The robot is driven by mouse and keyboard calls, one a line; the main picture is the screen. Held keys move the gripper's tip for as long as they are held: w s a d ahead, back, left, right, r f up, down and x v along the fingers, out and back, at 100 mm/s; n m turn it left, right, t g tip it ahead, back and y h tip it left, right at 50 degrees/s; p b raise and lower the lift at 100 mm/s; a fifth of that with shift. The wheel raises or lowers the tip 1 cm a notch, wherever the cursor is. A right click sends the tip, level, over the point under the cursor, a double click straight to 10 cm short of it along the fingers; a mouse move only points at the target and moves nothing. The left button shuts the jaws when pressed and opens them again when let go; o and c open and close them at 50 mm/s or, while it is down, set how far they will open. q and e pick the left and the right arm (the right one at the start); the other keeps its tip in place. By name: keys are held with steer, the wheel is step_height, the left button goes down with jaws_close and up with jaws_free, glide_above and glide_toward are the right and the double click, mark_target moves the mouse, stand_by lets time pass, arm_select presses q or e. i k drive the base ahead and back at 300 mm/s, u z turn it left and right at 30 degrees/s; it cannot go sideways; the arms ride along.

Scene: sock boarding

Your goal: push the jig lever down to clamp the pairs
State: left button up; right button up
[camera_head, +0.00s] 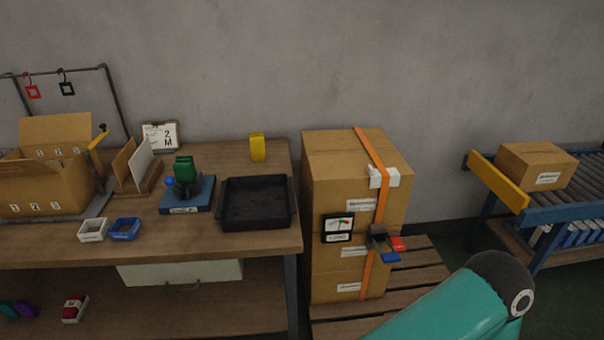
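A small jig with a blue base (187,205) stands on the workbench, left of a black tray. A green folded piece (184,167) stands upright in its dark holder. A blue ball knob (169,181) shows at the jig's left side; it looks like part of a lever, but its exact position is too small to tell. A yellow arm with a black knob (102,128) rises at a slant beside the open carton; I cannot tell what it belongs to. Neither of my grippers is in view; only a teal link of my arm shows at the lower right.
The black tray (255,224) looks empty. An open carton (46,184), white bin (93,230), blue bin (126,229) and yellow piece (257,147) share the workbench (230,247). Strapped cartons (336,172) stand on a pallet to the right, before a conveyor (582,182).

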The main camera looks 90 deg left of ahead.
mark_target(169, 180)
steer(key=z, duration=0.55)
steer(key=i, duration=0.2)
steer(key=u, duration=2.6)
steer(key=i, duration=0.1)
steer(key=u, duration=1.55)
steer(key=k, duration=0.3)
steer(key=u, duration=0.4)
steer(key=i, duration=1.35)
steer(key=z, duration=0.7)
